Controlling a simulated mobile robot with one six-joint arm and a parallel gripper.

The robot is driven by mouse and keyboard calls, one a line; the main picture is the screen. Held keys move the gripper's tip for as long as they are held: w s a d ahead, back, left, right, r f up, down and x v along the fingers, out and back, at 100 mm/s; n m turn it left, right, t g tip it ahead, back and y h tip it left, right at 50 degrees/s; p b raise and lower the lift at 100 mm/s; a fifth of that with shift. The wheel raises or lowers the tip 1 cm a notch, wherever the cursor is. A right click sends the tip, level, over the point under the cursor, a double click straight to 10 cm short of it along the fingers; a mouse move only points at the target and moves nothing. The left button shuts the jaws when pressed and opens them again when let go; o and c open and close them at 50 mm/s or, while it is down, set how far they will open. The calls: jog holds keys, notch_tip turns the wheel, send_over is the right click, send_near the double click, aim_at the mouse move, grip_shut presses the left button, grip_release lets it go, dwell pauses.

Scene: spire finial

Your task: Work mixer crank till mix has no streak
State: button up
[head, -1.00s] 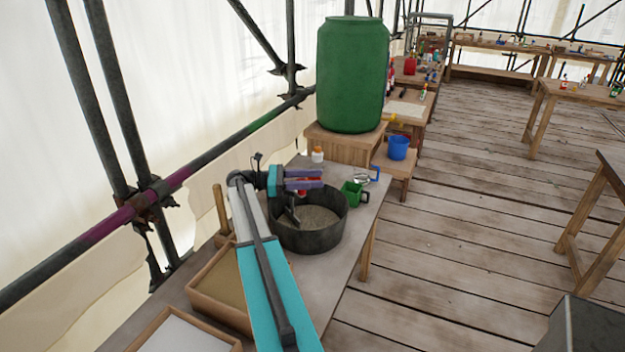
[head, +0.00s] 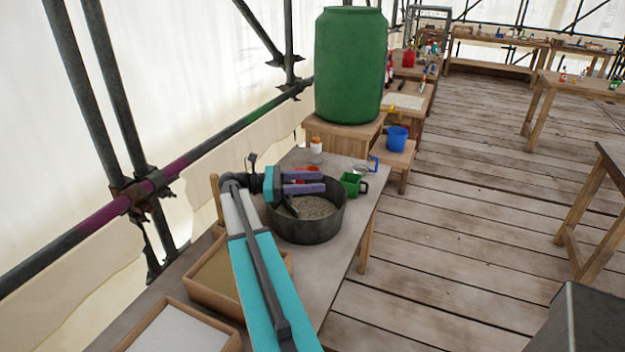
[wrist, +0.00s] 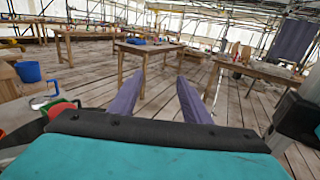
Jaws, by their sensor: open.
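The mixer is a dark round tub (head: 318,234) on the near bench, holding a speckled grey-beige mix (head: 316,206). I cannot make out a clear streak at this size. A dark bar (head: 290,207) reaches down into the tub at its left, partly hidden by my gripper; it may be part of the crank. A small red part (head: 309,174) shows just behind the fingers; I cannot tell if it is the crank's grip. My gripper (head: 322,182) is over the tub's far side, its purple fingers apart. In the wrist view the fingers (wrist: 160,88) have nothing between them.
A green mug (head: 351,183) stands close by the tub's right. A white bottle with orange cap (head: 316,150) stands behind. A green barrel (head: 350,68) and a blue bucket (head: 397,140) are farther back. Wooden trays (head: 213,278) lie at front left.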

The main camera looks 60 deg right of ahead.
jog(key=shift+s+a+r+b, duration=0.1)
jog(key=shift+s+a+b, duration=0.1)
jog(key=shift+s+a, duration=0.55)
jog(key=shift+s+a+r+b, duration=0.15)
jog(key=shift+s+a, duration=0.35)
jog(key=shift+a, duration=0.35)
jog(key=shift+f, duration=0.1)
